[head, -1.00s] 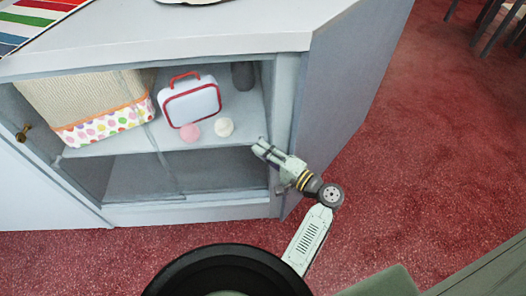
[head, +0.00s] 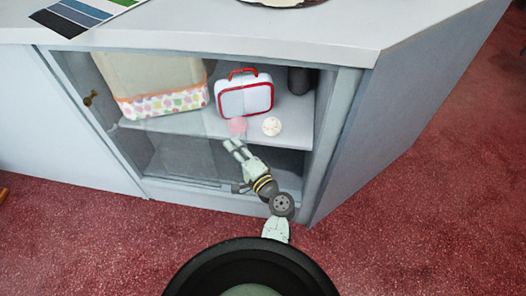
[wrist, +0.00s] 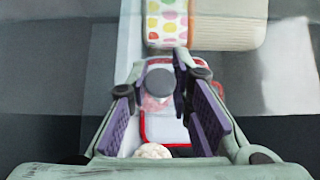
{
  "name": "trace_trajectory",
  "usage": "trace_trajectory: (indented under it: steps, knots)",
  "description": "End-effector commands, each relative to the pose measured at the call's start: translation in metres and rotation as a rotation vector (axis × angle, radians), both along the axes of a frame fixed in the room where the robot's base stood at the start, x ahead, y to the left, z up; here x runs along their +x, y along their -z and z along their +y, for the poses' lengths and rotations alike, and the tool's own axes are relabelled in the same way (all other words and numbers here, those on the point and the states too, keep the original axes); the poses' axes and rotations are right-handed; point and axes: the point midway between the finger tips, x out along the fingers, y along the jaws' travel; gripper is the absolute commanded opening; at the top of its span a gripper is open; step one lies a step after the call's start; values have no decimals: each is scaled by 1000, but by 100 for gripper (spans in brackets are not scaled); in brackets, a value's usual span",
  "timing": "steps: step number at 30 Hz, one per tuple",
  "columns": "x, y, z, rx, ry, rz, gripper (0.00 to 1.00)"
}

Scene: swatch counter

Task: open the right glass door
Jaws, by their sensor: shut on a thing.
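The right glass door is a clear pane (head: 185,150) across the front of the cabinet, with a pale edge and faint reflections. My gripper (head: 232,147) is at the cabinet front, left of the right frame post, in front of the lower shelf opening. In the wrist view, a round grey knob (wrist: 160,82) sits between the two purple-padded fingers, and my gripper is shut on it. The fingers hide part of the knob. The pane's exact right edge is hard to see near my gripper.
Behind the front are a dotted basket (head: 165,103), a red-trimmed white case (head: 245,99), a pink ball (head: 237,127), a white ball (head: 272,126) and a dark cylinder (head: 300,80). A brass knob (head: 91,98) is at the left. Red carpet (head: 430,210) is clear at right.

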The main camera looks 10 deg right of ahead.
Motion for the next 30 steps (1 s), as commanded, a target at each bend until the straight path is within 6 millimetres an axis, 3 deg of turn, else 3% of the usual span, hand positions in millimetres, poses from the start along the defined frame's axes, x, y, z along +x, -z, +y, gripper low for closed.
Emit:
trace_trajectory:
  steps: [3, 9, 25, 26, 30]
  knots:
    - [7, -1, 29, 1, -7, -2, 0]
    - [15, -1, 54, 2, -3, -1, 0]
    - [19, -1, 63, 0, 1, -1, 0]
    - [19, -1, 63, 0, 1, -1, 21]
    - [19, -1, 63, 0, 2, -1, 30]
